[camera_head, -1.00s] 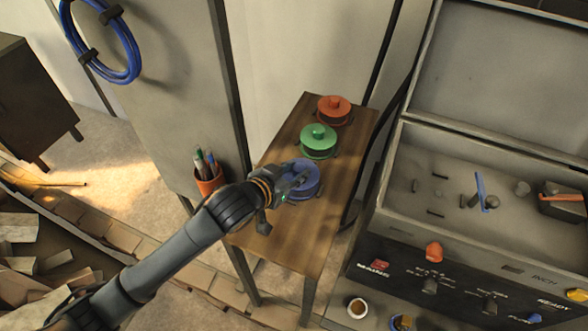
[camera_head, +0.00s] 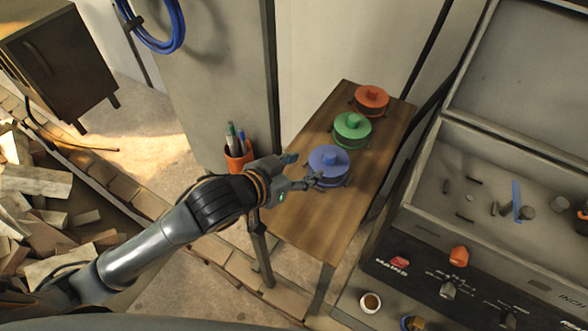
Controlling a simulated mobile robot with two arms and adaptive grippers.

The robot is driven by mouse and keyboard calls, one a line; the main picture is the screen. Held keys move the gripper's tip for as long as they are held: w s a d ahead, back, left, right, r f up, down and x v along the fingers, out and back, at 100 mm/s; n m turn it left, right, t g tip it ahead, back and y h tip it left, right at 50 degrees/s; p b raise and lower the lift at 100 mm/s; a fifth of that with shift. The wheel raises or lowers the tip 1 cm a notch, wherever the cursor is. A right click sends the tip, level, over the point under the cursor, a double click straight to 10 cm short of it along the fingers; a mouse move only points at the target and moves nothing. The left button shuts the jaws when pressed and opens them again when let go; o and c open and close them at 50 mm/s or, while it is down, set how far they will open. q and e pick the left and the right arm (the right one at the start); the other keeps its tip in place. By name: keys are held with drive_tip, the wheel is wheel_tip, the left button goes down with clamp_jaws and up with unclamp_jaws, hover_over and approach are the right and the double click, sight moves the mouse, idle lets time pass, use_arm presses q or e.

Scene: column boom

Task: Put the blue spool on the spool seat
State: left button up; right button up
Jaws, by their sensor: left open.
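The blue spool (camera_head: 331,158) sits upright on a narrow wooden table (camera_head: 302,229), nearest of three spools in a row. My left gripper (camera_head: 303,172) is open at the left side of the blue spool. One finger reaches in front of the spool's lower left edge, and I cannot tell whether it touches. I cannot make out which part is the spool seat. My right gripper is not in view.
A green spool (camera_head: 351,129) and a red spool (camera_head: 371,100) stand behind the blue one. An orange pen cup (camera_head: 238,157) is left of the table. An open control case (camera_head: 440,250) stands to the right. The table's front half is clear.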

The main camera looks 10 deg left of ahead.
use_arm(q)
drive_tip(key=v, duration=0.2)
drive_tip(key=shift+s+a+r, duration=0.1)
drive_tip(key=shift+s+a, duration=0.05)
drive_tip(key=shift+s, duration=0.05)
idle(0.4)
